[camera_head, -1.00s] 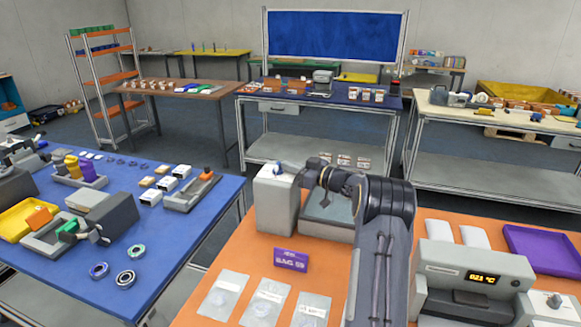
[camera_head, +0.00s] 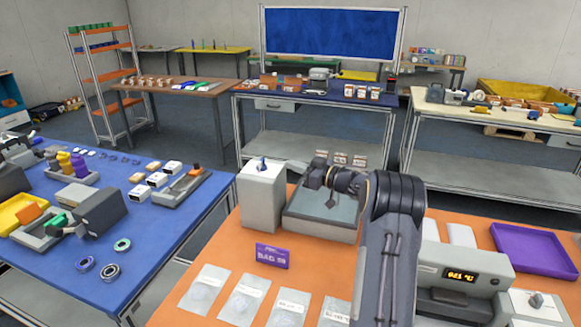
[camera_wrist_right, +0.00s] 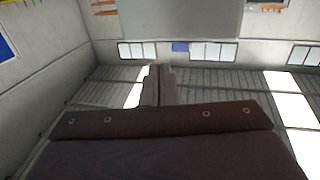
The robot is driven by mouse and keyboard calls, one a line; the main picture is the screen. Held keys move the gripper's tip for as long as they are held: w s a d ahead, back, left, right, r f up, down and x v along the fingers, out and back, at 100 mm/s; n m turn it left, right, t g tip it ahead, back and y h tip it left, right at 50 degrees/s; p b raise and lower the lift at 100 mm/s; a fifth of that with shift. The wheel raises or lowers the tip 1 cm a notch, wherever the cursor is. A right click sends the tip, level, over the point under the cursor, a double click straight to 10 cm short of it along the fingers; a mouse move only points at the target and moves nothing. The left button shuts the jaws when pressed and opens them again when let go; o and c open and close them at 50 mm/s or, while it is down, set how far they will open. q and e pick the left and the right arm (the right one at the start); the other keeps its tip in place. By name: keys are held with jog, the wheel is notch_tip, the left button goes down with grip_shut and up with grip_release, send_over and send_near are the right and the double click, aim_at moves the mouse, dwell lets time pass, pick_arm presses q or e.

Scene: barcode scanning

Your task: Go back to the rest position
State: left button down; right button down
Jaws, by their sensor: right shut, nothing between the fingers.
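My right arm rises from the bottom of the head view and bends left at its wrist. My right gripper (camera_head: 318,173) is above the grey tray-like device (camera_head: 322,228) on the orange table, just right of the tall light-grey box (camera_head: 262,197). In the right wrist view its fingers (camera_wrist_right: 157,84) are shut together with nothing between them, seen against the ceiling. My left arm and gripper do not show.
The orange table (camera_head: 212,264) holds a purple sign (camera_head: 272,257), several clear bags (camera_head: 243,299), a temperature device (camera_head: 460,273) and a purple tray (camera_head: 534,250). A blue table (camera_head: 150,262) with equipment stands left.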

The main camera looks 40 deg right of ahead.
jog(key=shift+w+d+b+v, duration=0.3)
jog(key=shift+d+b+v, duration=0.5)
jog(key=shift+v, duration=2.8)
notch_tip(320, 180, up, 11)
jog(key=a+m+t+h, duration=0.2)
jog(key=m+h, duration=0.3)
jog(key=h, duration=0.3)
jog(key=s+a+m+g+h, duration=0.2)
jog(key=s+a+m+h, duration=0.2)
jog(key=s+a+f+n+g+y, duration=0.1)
jog(key=s+a+f+g+y, duration=0.2)
jog(key=s+a, duration=0.6)
jog(key=s+a+f+n+g+y, duration=0.1)
jog(key=s+a+f+g+y, duration=0.2)
jog(key=s+a+f, duration=0.5)
jog(key=s+a+f+n+g+y, duration=0.1)
jog(key=s+a+f+g+y, duration=0.2)
jog(key=s+a, duration=0.7)
jog(key=a+f+g, duration=0.2)
jog(key=a+f, duration=0.1)
jog(key=a, duration=0.1)
jog(key=shift+y, duration=0.3)
jog(key=shift+s+f, duration=0.1)
jog(key=shift+s, duration=0.05)
